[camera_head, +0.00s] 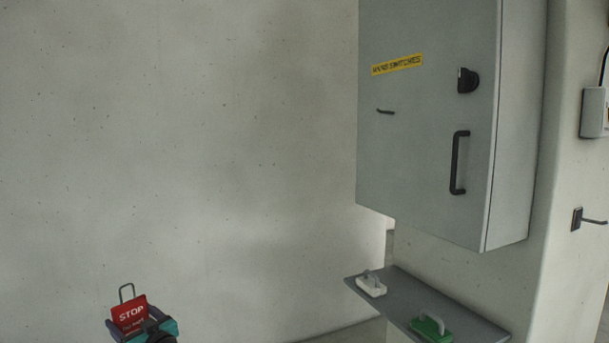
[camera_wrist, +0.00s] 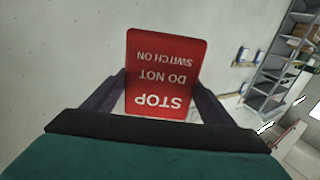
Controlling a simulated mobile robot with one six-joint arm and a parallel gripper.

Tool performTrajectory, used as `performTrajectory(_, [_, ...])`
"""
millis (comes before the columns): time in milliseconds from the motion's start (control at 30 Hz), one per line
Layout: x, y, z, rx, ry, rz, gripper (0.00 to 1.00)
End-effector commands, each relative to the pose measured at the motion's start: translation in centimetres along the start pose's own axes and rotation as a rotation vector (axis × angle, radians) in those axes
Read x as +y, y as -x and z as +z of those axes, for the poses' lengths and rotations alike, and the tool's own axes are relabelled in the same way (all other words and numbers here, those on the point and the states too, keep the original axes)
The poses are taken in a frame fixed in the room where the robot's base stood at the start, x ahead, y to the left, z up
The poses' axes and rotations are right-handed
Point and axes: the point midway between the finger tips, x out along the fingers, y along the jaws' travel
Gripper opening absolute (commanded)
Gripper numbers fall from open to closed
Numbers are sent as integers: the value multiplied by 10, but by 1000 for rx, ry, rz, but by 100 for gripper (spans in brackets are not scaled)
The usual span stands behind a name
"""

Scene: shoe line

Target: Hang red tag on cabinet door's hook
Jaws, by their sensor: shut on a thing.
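The red tag (camera_head: 131,314) reads STOP and has a grey wire loop on top; it is at the lower left of the head view. My gripper (camera_head: 147,328) is shut on the tag's lower part and holds it upright. In the wrist view the tag (camera_wrist: 165,75) appears upside down between the two fingers (camera_wrist: 160,98), and its loop is not visible. The grey cabinet door (camera_head: 425,130) is closed at the right. Its small dark hook (camera_head: 385,111) sticks out below the yellow label, left of the handle. The hook is empty and well apart from the tag.
The door has a black handle (camera_head: 459,162) and a dark knob (camera_head: 467,80). A shelf (camera_head: 389,305) below holds a white block (camera_head: 371,285) and a green block (camera_head: 431,327) with handles. Another hook (camera_head: 592,219) is on the right wall. Bare wall lies between tag and cabinet.

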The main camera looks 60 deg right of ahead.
Motion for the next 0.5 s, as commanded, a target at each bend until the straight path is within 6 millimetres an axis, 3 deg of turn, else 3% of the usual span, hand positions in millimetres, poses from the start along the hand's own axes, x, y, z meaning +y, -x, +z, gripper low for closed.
performTrajectory(33, [19, -3, -10, 1, 2, 56, 54])
performTrajectory(267, [102, 2, -42, -3, 8, 313, 54])
performTrajectory(500, [184, 26, -81, -7, 12, 571, 54])
